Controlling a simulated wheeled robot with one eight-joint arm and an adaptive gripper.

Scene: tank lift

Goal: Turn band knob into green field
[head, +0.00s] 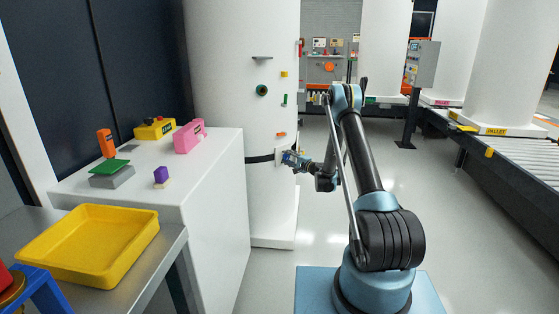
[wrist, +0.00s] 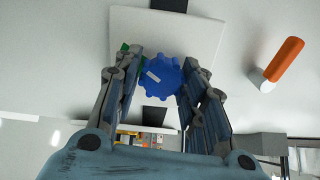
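The band knob (wrist: 162,77) is blue, round and scalloped, with a small pale pointer mark towards its upper left. It sits on a white plate (wrist: 160,28) on the tank's band. My gripper (wrist: 163,80) has one finger on each side of the knob, and both fingers appear to touch its edge. A sliver of green (wrist: 124,47) shows at the plate's left, partly hidden by the left finger; I cannot tell the full extent of the field.
An orange handle (wrist: 285,60) sticks out right of the plate in the wrist view. A white cabinet (head: 215,190) with coloured blocks stands left of my arm. A yellow tray (head: 88,275) lies on the near bench. The floor right of the tank is clear.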

